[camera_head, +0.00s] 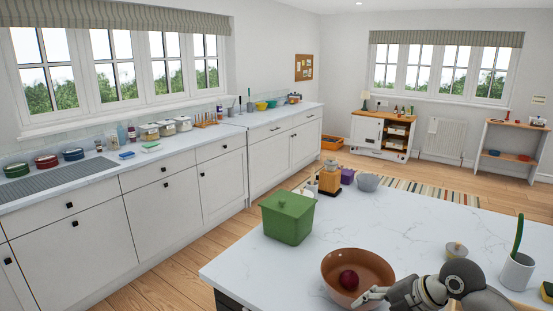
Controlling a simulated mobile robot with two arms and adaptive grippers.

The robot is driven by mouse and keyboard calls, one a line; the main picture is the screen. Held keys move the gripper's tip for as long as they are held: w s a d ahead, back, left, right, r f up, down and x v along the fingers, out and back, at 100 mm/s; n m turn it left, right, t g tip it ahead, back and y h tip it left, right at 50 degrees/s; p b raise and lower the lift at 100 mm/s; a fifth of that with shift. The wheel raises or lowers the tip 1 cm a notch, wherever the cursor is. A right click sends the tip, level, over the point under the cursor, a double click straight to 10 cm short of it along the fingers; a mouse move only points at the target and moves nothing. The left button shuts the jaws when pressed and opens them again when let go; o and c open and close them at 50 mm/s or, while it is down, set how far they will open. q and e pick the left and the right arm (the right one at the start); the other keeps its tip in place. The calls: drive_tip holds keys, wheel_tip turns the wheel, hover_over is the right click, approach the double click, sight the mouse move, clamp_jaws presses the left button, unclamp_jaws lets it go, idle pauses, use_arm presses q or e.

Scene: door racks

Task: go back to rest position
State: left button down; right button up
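My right gripper (369,296) is at the bottom edge, its arm coming in from the lower right. It points left at the right rim of a brown bowl (340,262) on the white marble-topped island (440,226). A dark red round item (348,280) lies in the bowl, apart from the fingers as far as I can see. The fingers are small and partly blended together, so their opening is unclear. My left gripper is not in view.
The island's middle is clear.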

drive_tip(key=s+f, duration=0.1)
drive_tip(key=s+a+f+m, duration=0.1)
drive_tip(key=f, duration=0.1)
drive_tip(key=s+a+f+m, duration=0.1)
drive_tip(key=shift+a+f, duration=0.2)
drive_tip(key=shift+f, duration=0.2)
drive_tip(key=s+a+f+m+h, duration=0.2)
drive_tip(key=s+a+f+m, duration=0.2)
drive_tip(key=s+f+m, duration=0.65)
drive_tip(key=s+d+r+m+h, duration=0.1)
drive_tip(key=s+d+m+h, duration=0.3)
drive_tip(key=s+m, duration=0.9)
drive_tip(key=s+d+f+n+g+b, duration=0.1)
drive_tip(key=s+f, duration=0.1)
drive_tip(key=f, duration=1.2)
drive_tip(key=s+f+n+g, duration=0.1)
drive_tip(key=s+f, duration=0.1)
drive_tip(key=f, duration=1.1)
use_arm(q)
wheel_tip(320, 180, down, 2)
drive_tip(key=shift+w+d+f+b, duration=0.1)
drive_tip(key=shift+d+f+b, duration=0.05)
drive_tip(key=shift+b, duration=0.5)
use_arm(e)
drive_tip(key=s+d+f+g, duration=0.1)
drive_tip(key=s+d+f, duration=0.2)
drive_tip(key=s+f, duration=1.2)
wheel_tip(320, 180, down, 2)
drive_tip(key=shift+s+f, duration=0.15)
drive_tip(key=shift+s, duration=0.2)
